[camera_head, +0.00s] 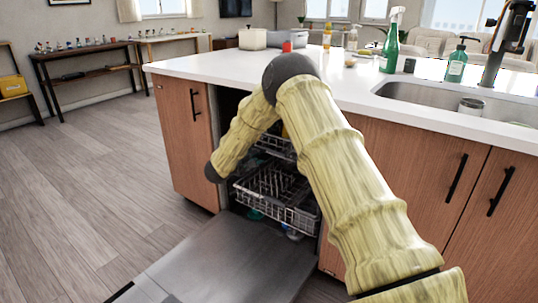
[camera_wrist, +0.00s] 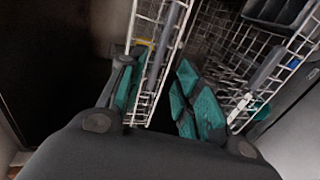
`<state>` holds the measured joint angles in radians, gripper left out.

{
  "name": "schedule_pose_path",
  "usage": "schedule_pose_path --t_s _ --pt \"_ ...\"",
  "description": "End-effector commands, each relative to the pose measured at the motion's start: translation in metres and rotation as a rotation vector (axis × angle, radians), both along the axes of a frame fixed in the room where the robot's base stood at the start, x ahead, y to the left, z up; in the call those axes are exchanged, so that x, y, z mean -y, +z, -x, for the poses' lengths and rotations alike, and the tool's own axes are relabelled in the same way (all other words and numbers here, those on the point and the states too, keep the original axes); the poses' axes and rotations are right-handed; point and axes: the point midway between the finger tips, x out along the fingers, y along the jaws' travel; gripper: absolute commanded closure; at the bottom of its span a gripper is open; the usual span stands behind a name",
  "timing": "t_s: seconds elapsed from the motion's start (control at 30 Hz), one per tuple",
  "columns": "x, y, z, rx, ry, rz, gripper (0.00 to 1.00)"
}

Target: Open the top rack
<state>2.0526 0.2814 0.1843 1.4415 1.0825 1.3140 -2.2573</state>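The dishwasher under the counter is open, with its door (camera_head: 225,262) lowered flat. The top rack (camera_head: 277,146) is partly visible in the head view, largely hidden by my arm. The lower rack (camera_head: 275,198) sits below it. In the wrist view, my gripper (camera_wrist: 160,95) has its teal-padded fingers apart. The white wire front of a rack (camera_wrist: 152,72), apparently the top one, runs between them. One finger is on each side of the wires; I cannot tell whether either touches. My gripper is hidden behind my arm in the head view.
The white countertop (camera_head: 225,68) overhangs the dishwasher. Wood cabinets (camera_head: 185,135) stand on both sides. A sink (camera_head: 455,100), a green spray bottle (camera_head: 390,45) and a soap bottle (camera_head: 456,65) are at the right. The floor (camera_head: 85,190) at left is clear.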

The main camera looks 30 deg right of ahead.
Motion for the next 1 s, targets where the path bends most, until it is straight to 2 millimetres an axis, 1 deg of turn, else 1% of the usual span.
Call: schedule_pose_path --t_s 0.03,0.2,0.4,0.5,0.7,1.0 --pt "0.008 -0.005 -0.002 0.001 -0.002 0.0 0.67" --pt "0.034 -0.011 -0.013 0.001 -0.002 -0.001 0.67" --pt "0.061 -0.016 -0.024 0.0 0.0 0.001 0.67" --pt "0.07 -0.018 -0.029 0.001 0.0 0.001 0.67" --pt "0.08 -0.018 -0.033 0.001 0.001 0.001 0.67" --pt "0.081 -0.018 -0.033 0.0 0.002 0.001 0.67"
